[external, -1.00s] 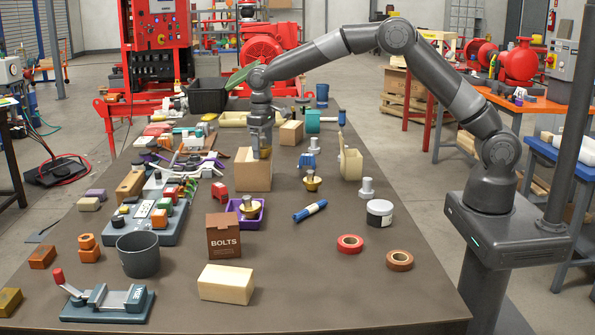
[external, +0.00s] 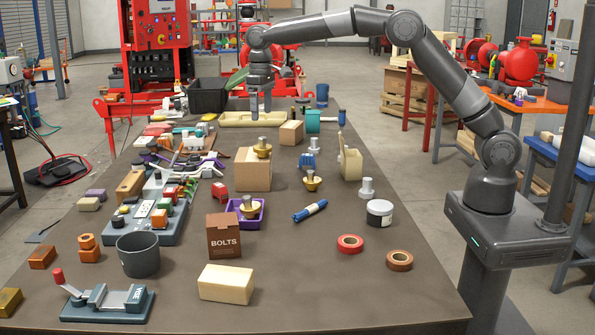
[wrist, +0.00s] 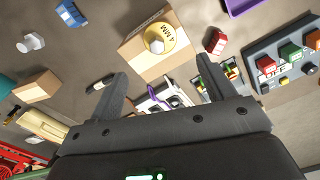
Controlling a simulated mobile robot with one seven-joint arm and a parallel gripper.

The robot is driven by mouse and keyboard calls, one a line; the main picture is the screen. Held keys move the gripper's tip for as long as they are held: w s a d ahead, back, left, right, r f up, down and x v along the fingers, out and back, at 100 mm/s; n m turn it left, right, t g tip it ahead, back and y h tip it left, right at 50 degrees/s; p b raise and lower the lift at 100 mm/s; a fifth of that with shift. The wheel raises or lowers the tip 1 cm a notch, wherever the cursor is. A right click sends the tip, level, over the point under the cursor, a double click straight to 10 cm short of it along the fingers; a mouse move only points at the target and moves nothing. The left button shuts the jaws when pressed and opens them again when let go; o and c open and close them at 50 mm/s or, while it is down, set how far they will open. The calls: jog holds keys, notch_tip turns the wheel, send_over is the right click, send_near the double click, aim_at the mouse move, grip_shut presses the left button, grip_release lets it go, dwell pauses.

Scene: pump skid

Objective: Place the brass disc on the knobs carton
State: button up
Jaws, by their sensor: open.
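A brass disc with a silver knob (external: 262,149) sits upright on top of a plain tan carton (external: 254,177) mid-table. In the wrist view the disc (wrist: 158,38) rests on the carton top (wrist: 136,52), towards one end. My gripper (external: 254,110) is open and empty, behind and above the carton, clear of the disc. Its two fingers (wrist: 163,78) show apart in the wrist view. Two similar brass pieces stand nearby, one on the table (external: 312,182) and one in a purple tray (external: 260,217).
A smaller tan carton (external: 291,132) stands behind right. A brown BOLTS carton (external: 223,239) is in front. A beige tray (external: 235,119) lies below my gripper at the back. Control boxes and tools crowd the left.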

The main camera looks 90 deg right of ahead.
jog(key=s+a+r+n+t, duration=0.1)
jog(key=s+a+r, duration=0.5)
jog(key=s, duration=0.3)
jog(key=s+a+r+n+t, duration=0.1)
jog(key=s+a+r+t, duration=0.1)
jog(key=s+a+r, duration=0.5)
jog(key=s+a+f+n+t, duration=0.1)
jog(key=s+a+f, duration=0.1)
jog(key=s, duration=0.6)
jog(key=s+a+f, duration=0.2)
jog(key=s+f, duration=0.1)
jog(key=s, duration=0.6)
jog(key=s+a+f+n+t, duration=0.1)
jog(key=s+a+f, duration=0.1)
jog(key=s, duration=0.7)
jog(key=shift+a+f+n+t, duration=0.3)
jog(key=shift+f, duration=0.05)
